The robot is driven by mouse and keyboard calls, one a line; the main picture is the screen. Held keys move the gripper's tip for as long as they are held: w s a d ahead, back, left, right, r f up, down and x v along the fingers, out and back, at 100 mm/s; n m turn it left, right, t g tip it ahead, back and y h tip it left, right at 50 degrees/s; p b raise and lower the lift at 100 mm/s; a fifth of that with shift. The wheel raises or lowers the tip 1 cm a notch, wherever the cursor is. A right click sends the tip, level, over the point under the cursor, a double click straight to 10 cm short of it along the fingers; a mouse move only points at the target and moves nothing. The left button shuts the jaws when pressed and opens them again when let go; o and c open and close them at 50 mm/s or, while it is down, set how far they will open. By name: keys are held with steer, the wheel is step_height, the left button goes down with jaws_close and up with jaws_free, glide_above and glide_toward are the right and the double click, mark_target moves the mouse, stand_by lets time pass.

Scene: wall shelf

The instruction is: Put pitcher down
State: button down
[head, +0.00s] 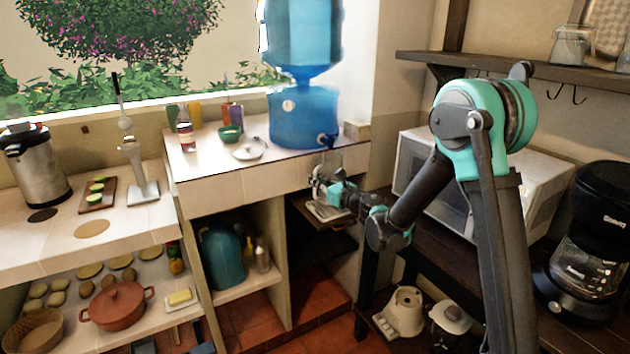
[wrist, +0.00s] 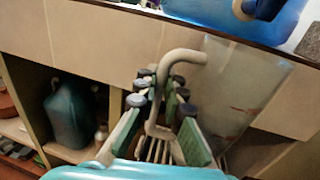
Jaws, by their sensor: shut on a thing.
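The pitcher (wrist: 232,90) is clear, with faint reddish marks and a grey handle (wrist: 183,57). In the wrist view my gripper (wrist: 160,92) is shut on the handle, with a finger on each side. In the head view my gripper (head: 333,192) is at the counter's front, below the blue water dispenser (head: 303,118) and its tap (head: 327,140). The pitcher is small and hard to make out there. A small low shelf with a light tray (head: 327,211) lies just beneath the gripper. I cannot tell whether the pitcher's base touches it.
A lidded white dish (head: 248,151) and a green bowl (head: 230,133) are on the counter. A teal jug (head: 222,258) stands in the cubby below.

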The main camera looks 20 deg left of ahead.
steer(key=c, duration=2.1)
jaws_free()
steer(key=shift+f, duration=0.1)
steer(key=o, duration=0.5)
steer(key=shift+s+d, duration=0.1)
steer(key=shift+d, duration=0.15)
steer(key=v, duration=1.1)
steer(key=shift+s+d, duration=0.15)
steer(key=shift+d, duration=0.05)
steer(key=shift+s, duration=0.1)
